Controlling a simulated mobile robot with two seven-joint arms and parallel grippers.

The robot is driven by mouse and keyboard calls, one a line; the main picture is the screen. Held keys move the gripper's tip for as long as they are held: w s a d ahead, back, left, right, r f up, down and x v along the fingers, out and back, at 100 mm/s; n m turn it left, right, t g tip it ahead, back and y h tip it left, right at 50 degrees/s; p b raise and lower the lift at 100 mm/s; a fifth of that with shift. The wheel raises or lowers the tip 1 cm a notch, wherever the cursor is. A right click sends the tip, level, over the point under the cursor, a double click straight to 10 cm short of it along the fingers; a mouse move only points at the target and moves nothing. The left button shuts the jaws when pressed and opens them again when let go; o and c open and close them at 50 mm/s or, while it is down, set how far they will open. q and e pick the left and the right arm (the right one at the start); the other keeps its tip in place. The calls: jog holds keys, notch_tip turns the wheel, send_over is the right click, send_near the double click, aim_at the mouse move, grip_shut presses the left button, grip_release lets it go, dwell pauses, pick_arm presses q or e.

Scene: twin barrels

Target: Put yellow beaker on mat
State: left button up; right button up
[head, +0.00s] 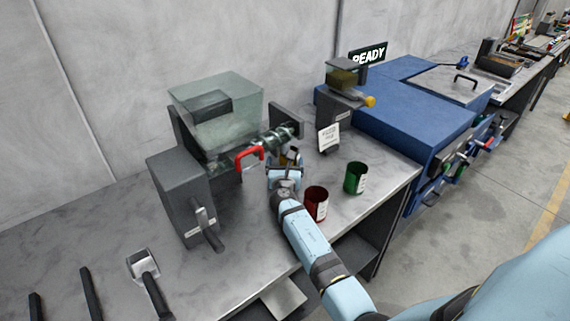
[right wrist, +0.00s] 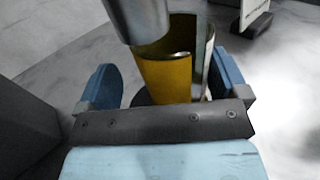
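The yellow beaker (right wrist: 166,78) stands upright in the middle of the right wrist view, with a pale label on its right side. In the head view only a small part of the yellow beaker (head: 291,158) shows behind my right gripper (head: 285,173). The right gripper is open, with one blue finger on each side of the beaker. A gap shows between the left finger and the beaker; the right finger is close to it. A grey metal spout (right wrist: 138,18) hangs over the beaker's near rim. I cannot make out the mat. My left gripper is not in view.
A red beaker (head: 316,203) and a green beaker (head: 355,178) stand right of my right arm. A machine with a clear hopper (head: 222,110) and red handle (head: 249,156) is left of the gripper. A small card (head: 328,138) and a blue machine (head: 400,105) stand behind.

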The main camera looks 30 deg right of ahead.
jog(key=shift+r, duration=0.1)
jog(key=shift+s+a, duration=0.1)
jog(key=shift+s, duration=0.05)
jog(key=v, duration=0.7)
jog(key=shift+p, duration=0.3)
